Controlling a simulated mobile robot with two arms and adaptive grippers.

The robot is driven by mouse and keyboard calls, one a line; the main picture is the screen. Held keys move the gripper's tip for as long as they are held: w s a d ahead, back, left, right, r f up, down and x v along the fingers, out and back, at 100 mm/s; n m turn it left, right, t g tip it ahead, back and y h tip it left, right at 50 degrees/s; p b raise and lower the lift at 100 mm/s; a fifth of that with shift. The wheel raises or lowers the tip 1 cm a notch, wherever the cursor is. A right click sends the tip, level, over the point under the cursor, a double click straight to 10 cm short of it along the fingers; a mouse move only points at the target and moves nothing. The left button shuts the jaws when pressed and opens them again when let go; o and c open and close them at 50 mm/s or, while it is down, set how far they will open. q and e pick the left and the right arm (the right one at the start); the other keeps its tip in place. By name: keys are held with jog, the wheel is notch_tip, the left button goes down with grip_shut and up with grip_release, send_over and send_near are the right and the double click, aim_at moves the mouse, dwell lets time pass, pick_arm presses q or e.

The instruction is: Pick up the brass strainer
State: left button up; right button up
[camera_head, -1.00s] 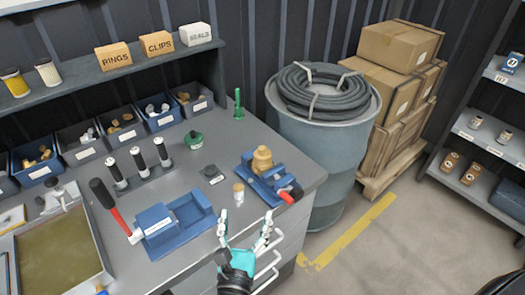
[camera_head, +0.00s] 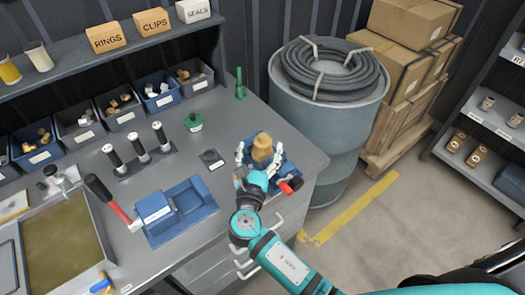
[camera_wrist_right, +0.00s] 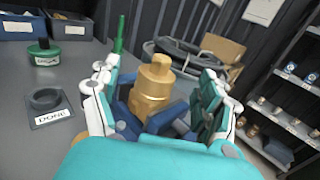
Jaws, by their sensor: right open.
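The brass strainer (camera_head: 262,147) stands upright in a blue vise (camera_head: 292,172) near the right end of the workbench. It is a stepped, gold-coloured cylinder, and it also shows in the right wrist view (camera_wrist_right: 155,85). My right gripper (camera_head: 261,155) is open, with its white-and-teal fingers on either side of the strainer. In the right wrist view the fingers (camera_wrist_right: 160,78) stand apart from the brass, with gaps on both sides. The lower part of the strainer is hidden by the vise and my gripper. My left gripper is not in view.
The vise has a red-ended handle (camera_head: 291,186). A blue fixture (camera_head: 180,210) and red-handled tool (camera_head: 112,205) are further left. A blue barrel (camera_head: 325,130) stands beyond the bench.

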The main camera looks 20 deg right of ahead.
aim_at(262, 140)
jog(key=shift+w+d+r+p, duration=0.25)
jog(key=shift+w+d+p, duration=0.1)
jog(key=shift+w, duration=0.2)
jog(key=shift+w+d+r+p, duration=0.25)
jog(key=shift+w+p, duration=0.1)
jog(key=shift+w, duration=0.2)
jog(key=shift+x, duration=1.1)
jog(key=shift+w+f, duration=0.2)
jog(key=shift+f, duration=0.05)
jog(key=c, duration=0.8)
jog(key=shift+c, duration=1)
grip_shut()
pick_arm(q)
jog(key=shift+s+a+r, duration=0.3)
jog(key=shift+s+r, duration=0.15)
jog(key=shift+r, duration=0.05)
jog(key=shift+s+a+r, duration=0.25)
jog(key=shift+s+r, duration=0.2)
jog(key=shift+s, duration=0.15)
